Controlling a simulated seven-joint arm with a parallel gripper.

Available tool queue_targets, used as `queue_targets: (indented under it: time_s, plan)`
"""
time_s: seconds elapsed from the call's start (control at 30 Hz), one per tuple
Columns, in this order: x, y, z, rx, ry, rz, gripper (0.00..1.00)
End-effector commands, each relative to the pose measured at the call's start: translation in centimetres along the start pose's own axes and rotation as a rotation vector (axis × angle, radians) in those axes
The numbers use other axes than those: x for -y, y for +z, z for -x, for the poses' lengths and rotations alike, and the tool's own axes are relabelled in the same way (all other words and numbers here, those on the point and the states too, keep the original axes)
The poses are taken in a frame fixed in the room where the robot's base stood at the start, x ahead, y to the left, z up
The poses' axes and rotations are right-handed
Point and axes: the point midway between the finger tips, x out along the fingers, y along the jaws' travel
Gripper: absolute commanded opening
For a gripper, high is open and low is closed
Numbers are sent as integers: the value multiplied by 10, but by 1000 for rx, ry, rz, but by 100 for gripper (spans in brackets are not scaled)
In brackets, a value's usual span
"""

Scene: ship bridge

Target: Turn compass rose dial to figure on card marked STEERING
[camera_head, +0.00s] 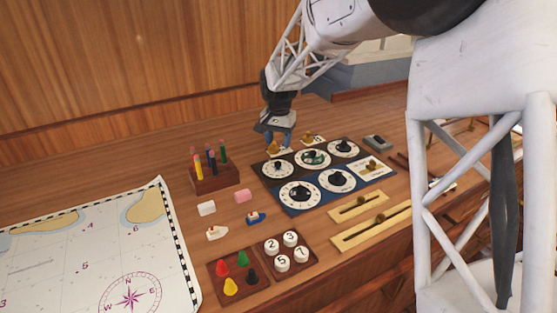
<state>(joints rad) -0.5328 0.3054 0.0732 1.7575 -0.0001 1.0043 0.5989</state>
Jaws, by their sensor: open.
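My gripper (279,137) is open and points down at the back left of the dial panels, close above a small card with a brass piece (274,149). The dark panel holds a left dial (278,169), a middle dial with a coloured face (313,159) and a right dial (343,148). The blue panel holds two larger dials, left (298,195) and right (337,180). I cannot tell for certain which is the compass rose.
Brass sliders (357,207) lie in front of the panels. A wooden pen rack (214,176), erasers, toy boats and trays of pawns (237,279) and numbered discs stand left. A chart (90,255) covers the left. My arm hides part of the right side.

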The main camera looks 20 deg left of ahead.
Motion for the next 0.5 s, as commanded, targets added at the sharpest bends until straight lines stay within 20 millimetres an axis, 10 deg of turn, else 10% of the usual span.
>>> queue_targets:
  time_s: [0.5]
  plan:
    - [2,0,-4,1,1,0,51]
